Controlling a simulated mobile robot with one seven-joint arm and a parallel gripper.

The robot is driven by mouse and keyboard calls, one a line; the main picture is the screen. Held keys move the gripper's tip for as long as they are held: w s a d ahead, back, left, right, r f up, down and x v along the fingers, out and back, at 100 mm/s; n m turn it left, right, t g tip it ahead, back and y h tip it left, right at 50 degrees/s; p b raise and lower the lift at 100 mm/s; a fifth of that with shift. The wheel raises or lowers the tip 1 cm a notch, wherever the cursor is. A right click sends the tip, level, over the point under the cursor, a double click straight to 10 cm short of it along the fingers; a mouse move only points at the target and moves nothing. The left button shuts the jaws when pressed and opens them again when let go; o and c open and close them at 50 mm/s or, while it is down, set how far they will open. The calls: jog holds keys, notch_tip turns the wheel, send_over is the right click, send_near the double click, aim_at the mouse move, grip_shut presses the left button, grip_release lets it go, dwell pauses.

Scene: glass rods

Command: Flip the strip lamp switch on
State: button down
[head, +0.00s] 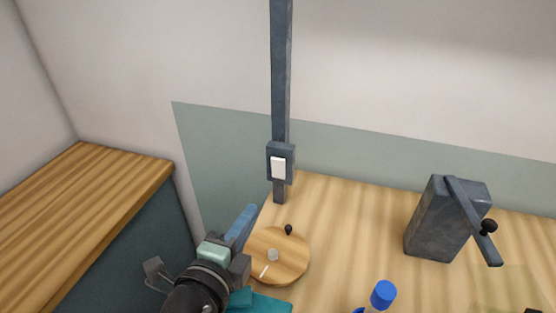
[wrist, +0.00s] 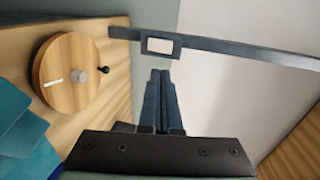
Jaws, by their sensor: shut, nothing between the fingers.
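The strip lamp switch is a white rocker (head: 278,167) in a dark grey box low on a tall grey post (head: 281,70) against the wall. In the wrist view the white rocker (wrist: 159,45) shows in its dark frame, just beyond my fingertips. My gripper (head: 250,209) is shut and empty, its blue-grey fingers pressed together. In the head view it is below and left of the switch, apart from it. The closed fingers (wrist: 160,73) point toward the switch box in the wrist view; I cannot tell the exact gap. Whether the rocker is on or off is not clear.
A round wooden board (head: 290,262) with a small knob and a white mark lies below the switch. A grey block with a crank lever (head: 440,220) stands at the right. A blue-capped bottle (head: 383,294) and teal cloth (head: 262,303) are near the front.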

aim_at(278, 164)
jog(key=shift+s+r, duration=0.1)
jog(key=p+x, duration=0.1)
jog(key=x, duration=0.3)
jog(key=p+x, duration=0.1)
jog(key=x, duration=0.4)
jog(key=r+x, duration=0.1)
jog(key=x, duration=0.4)
jog(key=shift+r+p, duration=0.1)
jog(key=shift+p, duration=0.3)
jog(key=shift+w+d+r+g+p, duration=0.1)
jog(key=shift+w+r+g+p, duration=0.2)
jog(key=shift+w+r+p, duration=0.15)
jog(key=shift+s+f, duration=0.1)
jog(key=shift+f, duration=0.25)
jog(key=shift+s+d, duration=0.1)
